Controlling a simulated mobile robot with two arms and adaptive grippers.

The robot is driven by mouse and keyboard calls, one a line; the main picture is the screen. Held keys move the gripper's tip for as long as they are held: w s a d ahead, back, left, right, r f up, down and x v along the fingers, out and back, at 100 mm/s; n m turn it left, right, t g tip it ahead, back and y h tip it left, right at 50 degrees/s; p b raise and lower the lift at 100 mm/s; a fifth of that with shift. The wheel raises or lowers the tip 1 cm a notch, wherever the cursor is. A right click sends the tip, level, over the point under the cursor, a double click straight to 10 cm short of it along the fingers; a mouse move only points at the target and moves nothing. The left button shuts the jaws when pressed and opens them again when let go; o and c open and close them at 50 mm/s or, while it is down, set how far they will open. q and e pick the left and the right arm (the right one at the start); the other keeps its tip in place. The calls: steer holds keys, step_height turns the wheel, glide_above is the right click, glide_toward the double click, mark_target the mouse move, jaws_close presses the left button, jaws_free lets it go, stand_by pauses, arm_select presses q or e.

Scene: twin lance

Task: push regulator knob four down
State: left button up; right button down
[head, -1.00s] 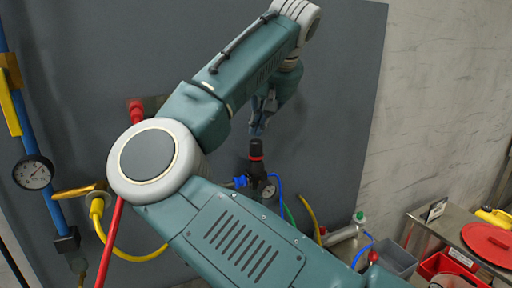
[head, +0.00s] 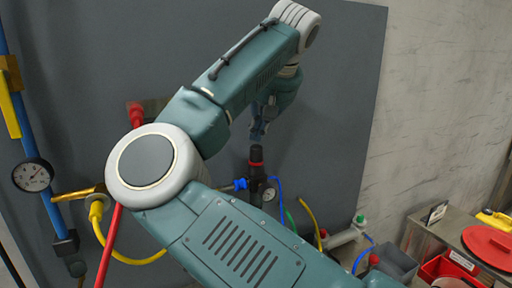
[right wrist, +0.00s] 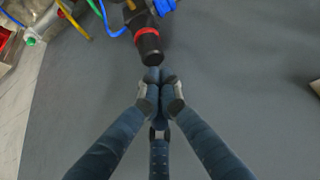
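The regulator knob (head: 256,155) is black with a red ring below it, upright on the regulator body on the grey panel. In the right wrist view the knob (right wrist: 149,44) is at the top centre. My right gripper (head: 257,135) is just above the knob in the head view. In the right wrist view its fingers (right wrist: 158,80) are drawn together at the tips with nothing held. The tips are very close to the knob's top; I cannot tell whether they touch. My left gripper is not in view.
A small gauge (head: 269,193) and blue, green and yellow hoses are on the regulator. A blue pipe with a gauge (head: 33,175) is at left. A bench with a red bin (head: 447,268) stands at lower right. My right arm covers much of the panel.

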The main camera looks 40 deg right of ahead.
steer(key=shift+r+p, duration=2.2)
steer(key=shift+r, duration=0.5)
steer(key=shift+f, duration=0.1)
steer(key=shift+s, duration=0.1)
